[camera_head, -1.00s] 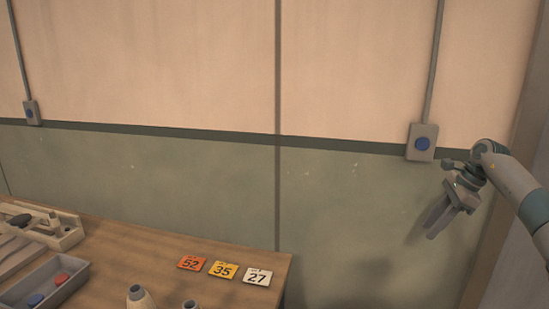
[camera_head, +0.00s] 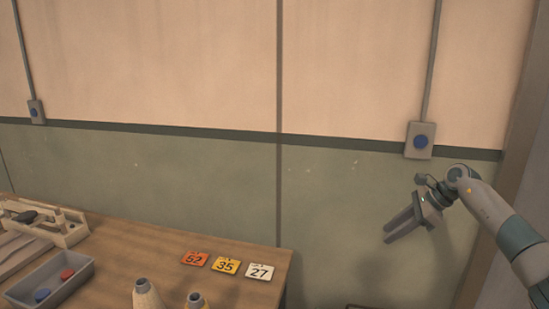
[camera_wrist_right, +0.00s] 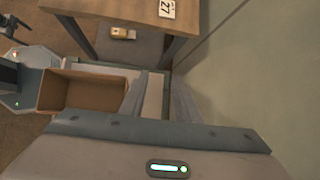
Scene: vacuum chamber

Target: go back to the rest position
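My right gripper (camera_head: 400,228) hangs at the right in the head view, in front of the green lower wall and below the right switch box. Its fingers point down and to the left. In the right wrist view my right gripper (camera_wrist_right: 160,85) has its two fingers apart, with nothing held between them. It is clear of the table, to the right of it in the head view.
A wooden table (camera_head: 135,243) at lower left bears number cards (camera_head: 225,265), thread cones (camera_head: 147,294), a grey tray (camera_head: 78,287) and a wooden rack (camera_head: 68,232). Switch boxes (camera_head: 420,141) are on the wall. A brown open box (camera_wrist_right: 85,93) is below left of my fingers.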

